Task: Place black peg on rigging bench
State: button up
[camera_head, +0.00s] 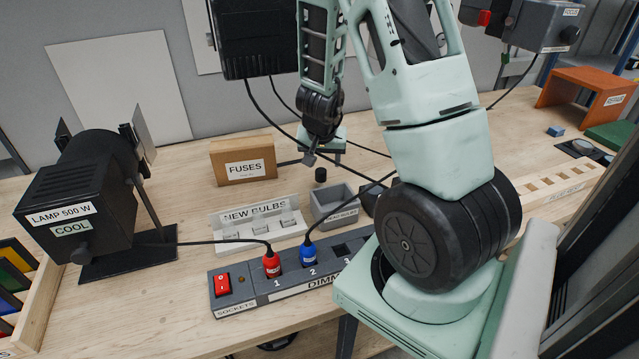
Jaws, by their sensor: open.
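A small black cylinder (320,175), which looks like the black peg, stands upright on the light wooden bench (190,275). It is behind a small grey bin (334,203) and right of the fuses box. My gripper (324,158) points down just above and behind the cylinder in the picture. Its jaws are open, with one dark finger showing at the left and the other hard to make out. Nothing shows between them. I cannot tell the exact gap between the fingers and the cylinder.
The fuses box (243,160), a new bulbs rack (262,228) and a socket strip (290,281) with red and blue plugs stand nearby. A black lamp (82,190) is at left. Cables cross the bench. An orange stand (588,93) is at back right.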

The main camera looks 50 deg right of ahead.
aim_at(321, 172)
jog(key=b+x, duration=0.1)
jog(key=x, duration=0.3)
jog(key=shift+d+f, duration=0.1)
jog(key=shift+f, duration=0.25)
jog(key=shift+w+x, duration=0.2)
jog(key=shift+x, duration=0.8)
jog(key=shift+w+x, duration=0.15)
jog(key=shift+x, duration=0.85)
jog(key=shift+w+x, duration=0.2)
jog(key=shift+x, duration=0.8)
jog(key=shift+r, duration=0.1)
jog(key=c, duration=1.2)
